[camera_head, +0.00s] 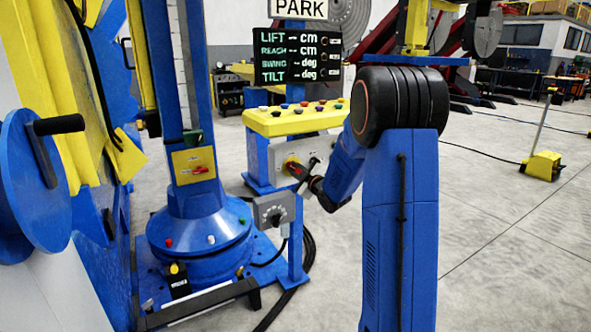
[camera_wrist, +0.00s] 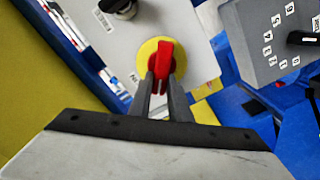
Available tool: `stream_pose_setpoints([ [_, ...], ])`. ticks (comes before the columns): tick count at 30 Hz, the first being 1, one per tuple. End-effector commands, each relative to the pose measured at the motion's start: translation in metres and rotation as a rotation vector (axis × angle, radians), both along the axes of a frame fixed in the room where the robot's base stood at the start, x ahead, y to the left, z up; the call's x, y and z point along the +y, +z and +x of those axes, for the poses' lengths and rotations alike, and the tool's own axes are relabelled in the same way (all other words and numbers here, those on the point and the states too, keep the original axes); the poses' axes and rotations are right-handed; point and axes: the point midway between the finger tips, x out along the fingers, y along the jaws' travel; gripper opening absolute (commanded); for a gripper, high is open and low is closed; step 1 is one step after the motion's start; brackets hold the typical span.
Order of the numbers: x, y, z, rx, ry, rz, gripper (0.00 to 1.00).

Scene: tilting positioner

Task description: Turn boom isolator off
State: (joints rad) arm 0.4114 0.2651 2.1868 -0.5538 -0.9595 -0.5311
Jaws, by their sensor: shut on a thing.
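A red isolator handle (camera_wrist: 164,57) on a round yellow plate (camera_wrist: 148,50) fills the middle of the wrist view, on a light grey panel face. My gripper (camera_wrist: 160,84) is shut on this handle, one finger on each side of its lower part. In the head view my gripper (camera_head: 303,173) reaches the front of the grey panel (camera_head: 277,157) under the yellow console. The label beside the plate is too small to read surely.
A grey dial box (camera_head: 272,212) stands just below, also in the wrist view (camera_wrist: 275,38). A black knob (camera_wrist: 118,6) is on the same panel. Another red switch (camera_head: 200,170) sits on the blue column's yellow plate. Open floor (camera_head: 500,220) lies right.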

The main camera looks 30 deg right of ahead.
Motion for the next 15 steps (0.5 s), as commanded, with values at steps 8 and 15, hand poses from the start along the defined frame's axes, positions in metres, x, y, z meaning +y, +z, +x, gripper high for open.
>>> stream_pose_setpoints([
  [8,0.0031,-0.0061,-0.0005,-0.006,0.001,-0.26,0.0],
  [15,0.0046,-0.0101,-0.0006,-0.013,0.002,-0.464,0.0],
])
